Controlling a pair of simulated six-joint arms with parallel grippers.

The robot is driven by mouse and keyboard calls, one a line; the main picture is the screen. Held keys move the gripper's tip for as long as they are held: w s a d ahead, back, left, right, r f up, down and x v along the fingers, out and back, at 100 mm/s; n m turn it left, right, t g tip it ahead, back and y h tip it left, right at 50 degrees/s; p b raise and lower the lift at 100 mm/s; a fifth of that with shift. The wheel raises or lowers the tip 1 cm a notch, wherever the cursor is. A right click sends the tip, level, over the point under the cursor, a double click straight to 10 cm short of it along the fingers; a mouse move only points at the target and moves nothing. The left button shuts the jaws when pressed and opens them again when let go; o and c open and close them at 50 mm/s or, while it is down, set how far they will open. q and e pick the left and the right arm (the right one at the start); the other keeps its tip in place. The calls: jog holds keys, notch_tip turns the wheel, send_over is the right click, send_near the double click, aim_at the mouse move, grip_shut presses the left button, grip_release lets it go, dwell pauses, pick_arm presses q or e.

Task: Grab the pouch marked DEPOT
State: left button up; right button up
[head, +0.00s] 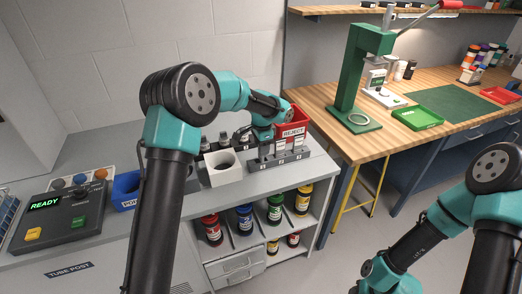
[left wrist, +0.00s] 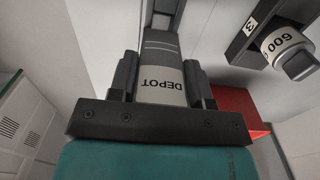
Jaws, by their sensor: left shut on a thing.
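The pouch marked DEPOT (left wrist: 162,72) is a grey and white piece whose printed label appears upside down in the left wrist view. My left gripper (left wrist: 162,85) is shut on it, with one dark finger on each side. In the head view my left gripper (head: 243,136) is at the back of the grey counter, beside the red REJECT bin, and its arm hides part of it. I cannot make out the pouch clearly there. My right arm shows at the right edge of the head view, but its gripper is out of the picture.
The red REJECT bin (head: 293,127) stands right of my left gripper, behind a grey numbered rack (head: 280,158). A white block with a round opening (head: 223,169) is left of the rack. A control panel (head: 62,215) reads READY. A wooden bench (head: 320,95) carries a green press (head: 358,75).

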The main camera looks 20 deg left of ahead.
pick_arm(q)
jog(key=c, duration=0.4)
jog(key=shift+o, duration=0.2)
jog(key=shift+r, duration=0.15)
jog(key=shift+r, duration=1.4)
jog(key=shift+s+r, duration=0.1)
jog(key=shift+r, duration=0.2)
jog(key=s+d+r, duration=0.1)
jog(key=s+d, duration=0.3)
jog(key=s, duration=1.1)
jog(key=shift+d+r, duration=0.15)
jog(key=shift+s, duration=0.1)
